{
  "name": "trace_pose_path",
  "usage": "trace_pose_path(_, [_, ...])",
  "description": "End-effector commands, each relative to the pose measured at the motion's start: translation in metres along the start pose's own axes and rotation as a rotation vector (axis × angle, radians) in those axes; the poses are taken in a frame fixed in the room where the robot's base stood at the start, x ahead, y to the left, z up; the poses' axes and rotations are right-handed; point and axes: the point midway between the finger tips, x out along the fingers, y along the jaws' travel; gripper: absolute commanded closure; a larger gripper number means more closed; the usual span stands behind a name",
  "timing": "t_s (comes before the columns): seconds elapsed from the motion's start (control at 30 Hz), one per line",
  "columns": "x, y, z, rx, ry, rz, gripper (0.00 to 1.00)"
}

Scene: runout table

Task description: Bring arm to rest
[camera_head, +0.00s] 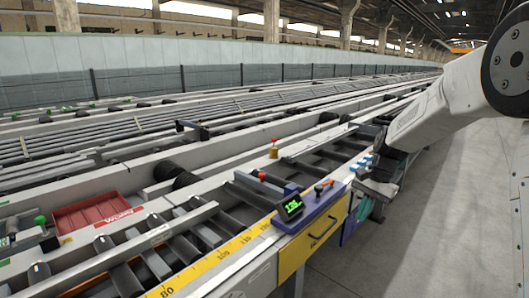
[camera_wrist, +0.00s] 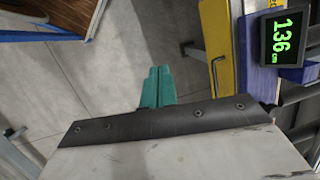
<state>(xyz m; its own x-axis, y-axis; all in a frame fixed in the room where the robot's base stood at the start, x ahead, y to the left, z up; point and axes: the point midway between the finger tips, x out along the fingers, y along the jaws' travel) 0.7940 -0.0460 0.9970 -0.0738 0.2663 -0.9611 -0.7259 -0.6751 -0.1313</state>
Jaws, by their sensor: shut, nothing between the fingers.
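My gripper shows in the wrist view with its two teal fingers (camera_wrist: 158,86) together and nothing between them, pointing at bare grey floor. In the head view my white arm reaches in from the right, and the dark gripper end (camera_head: 378,188) hangs by the table's right side, just beyond the yellow drawer; its fingertips are hard to make out there. The runout table (camera_head: 225,268) runs from the lower left into the distance.
A blue block (camera_head: 312,212) carries a display (camera_head: 292,207) reading 136 in the wrist view. Below it is a yellow drawer (camera_head: 300,258) with a dark handle. A red tray (camera_head: 95,214) lies at left. A red-topped brass piece (camera_head: 273,149) stands on the table. Floor (camera_head: 440,240) at right is clear.

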Motion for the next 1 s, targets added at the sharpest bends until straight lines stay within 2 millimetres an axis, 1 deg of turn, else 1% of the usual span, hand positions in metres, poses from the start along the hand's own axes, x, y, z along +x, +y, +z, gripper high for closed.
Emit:
trace_pose_path(0.03, [-0.013,0.015,0.024,-0.074,0.006,0.02,1.0])
trace_pose_path(0.1, [-0.025,0.037,0.054,-0.178,0.013,0.05,1.0])
trace_pose_path(0.17, [-0.034,0.056,0.079,-0.262,0.016,0.076,1.0])
trace_pose_path(0.2, [-0.04,0.069,0.095,-0.316,0.019,0.092,1.0])
trace_pose_path(0.33, [-0.052,0.111,0.145,-0.475,0.033,0.14,1.0])
trace_pose_path(0.5, [-0.058,0.166,0.203,-0.642,0.061,0.193,1.0])
trace_pose_path(0.6, [-0.057,0.196,0.231,-0.716,0.089,0.217,1.0])
trace_pose_path(0.7, [-0.054,0.222,0.255,-0.757,0.128,0.23,1.0])
trace_pose_path(0.8, [-0.052,0.24,0.272,-0.778,0.177,0.228,1.0])
trace_pose_path(0.9, [-0.055,0.248,0.283,-0.793,0.225,0.211,1.0])
trace_pose_path(1.0, [-0.062,0.248,0.288,-0.804,0.268,0.192,1.0])
